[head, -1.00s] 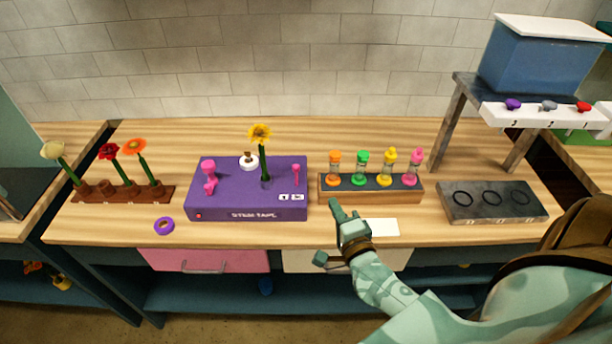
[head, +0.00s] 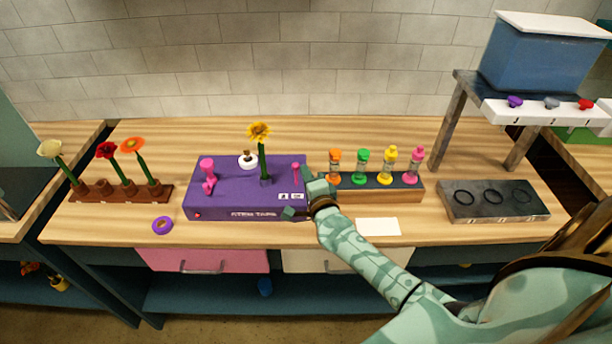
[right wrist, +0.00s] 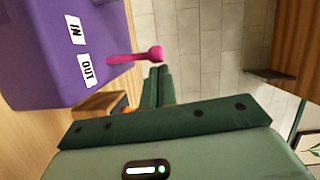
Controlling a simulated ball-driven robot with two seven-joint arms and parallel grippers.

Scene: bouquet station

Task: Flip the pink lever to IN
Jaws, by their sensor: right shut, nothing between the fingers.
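The pink lever (head: 296,172) stands on the right part of the purple box (head: 230,190), behind two small white labels. In the right wrist view the pink lever (right wrist: 135,57) sticks out from the box, closer to the OUT label (right wrist: 87,70) than to the IN label (right wrist: 75,30). My right gripper (head: 309,180) is at the box's right edge, just right of the lever. In the right wrist view its fingers (right wrist: 158,82) are together and empty, beside the lever's round end with a small gap seen. My left gripper is out of view.
A yellow flower (head: 260,135) stands upright on the box, near a white roll (head: 248,161). A wooden rack (head: 380,195) with several coloured bottles is close to the right of my gripper. A purple ring (head: 162,225) and a white card (head: 377,226) lie on the counter.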

